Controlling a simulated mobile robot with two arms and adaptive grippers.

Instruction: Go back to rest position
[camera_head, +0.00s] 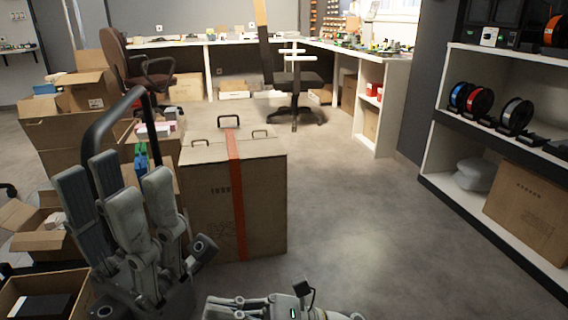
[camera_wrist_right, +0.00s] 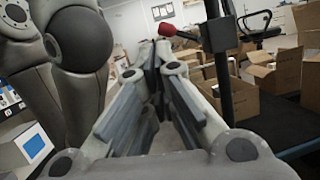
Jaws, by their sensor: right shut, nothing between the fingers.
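My left gripper (camera_head: 115,165) stands at the lower left of the head view. Its grey fingers point upward in front of the cartons, and the gap between them cannot be judged from this angle. My right gripper (camera_head: 215,305) shows in part at the bottom edge of the head view, lying level and pointing left. In the right wrist view its two fingers (camera_wrist_right: 155,55) meet at the tips, shut with nothing visible between them.
A large carton (camera_head: 262,200) with an orange strip stands just beyond my left gripper. Open cartons (camera_head: 75,125) crowd the left side. A shelf (camera_head: 470,205) with spools is on the right. The floor (camera_head: 350,200) between is clear. Office chairs (camera_head: 295,85) and a long desk stand behind.

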